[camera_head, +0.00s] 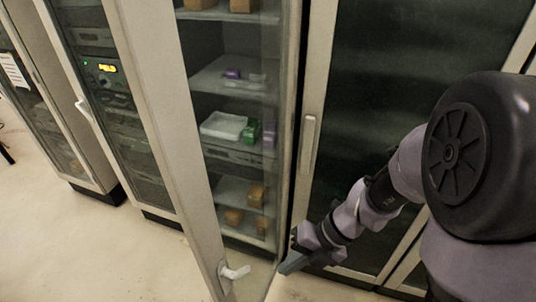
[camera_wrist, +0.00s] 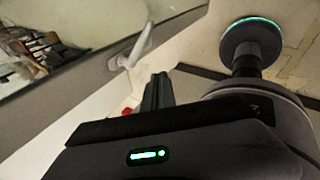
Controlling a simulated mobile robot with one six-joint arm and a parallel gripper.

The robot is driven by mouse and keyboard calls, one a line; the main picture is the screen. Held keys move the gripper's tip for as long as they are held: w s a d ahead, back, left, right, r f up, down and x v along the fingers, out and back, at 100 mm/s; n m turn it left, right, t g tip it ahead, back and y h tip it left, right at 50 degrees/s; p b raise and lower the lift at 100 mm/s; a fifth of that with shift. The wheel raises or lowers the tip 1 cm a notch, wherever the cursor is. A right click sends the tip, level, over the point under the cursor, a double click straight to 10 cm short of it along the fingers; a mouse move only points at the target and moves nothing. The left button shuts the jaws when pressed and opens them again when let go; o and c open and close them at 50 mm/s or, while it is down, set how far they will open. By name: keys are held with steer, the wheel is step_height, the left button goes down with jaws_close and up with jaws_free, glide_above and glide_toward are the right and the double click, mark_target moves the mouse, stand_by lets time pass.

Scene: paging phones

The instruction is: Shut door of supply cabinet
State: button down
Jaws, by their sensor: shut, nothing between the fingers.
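The supply cabinet (camera_head: 290,120) stands in the middle of the head view, with shelves showing through glass. Its glass door (camera_head: 170,110) is swung open toward me, its free edge at the left. The white door handle (camera_head: 235,271) is low on that frame. In the wrist view the door frame (camera_wrist: 75,100) crosses on the left, and the handle (camera_wrist: 137,48) is just beyond my fingertips. My gripper (camera_head: 287,265) is shut and empty, right of the door handle, low near the cabinet; it also shows in the wrist view (camera_wrist: 158,82). Whether it touches the door I cannot tell.
A closed dark glass cabinet (camera_head: 400,60) with a long handle (camera_head: 308,143) stands to the right, behind my arm. More cabinets stand at the left, one with a lit display (camera_head: 106,68). The floor (camera_head: 100,250) at the lower left is clear.

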steer(key=w+a+f+m+y+b, duration=0.1)
steer(key=w+a+f+m+b, duration=0.1)
steer(key=a+f+m, duration=0.4)
steer(key=a+f, duration=0.2)
steer(key=shift+w+a+m, duration=0.15)
steer(key=shift+a+m, duration=0.15)
steer(key=shift+m, duration=0.1)
steer(key=shift+r, duration=0.1)
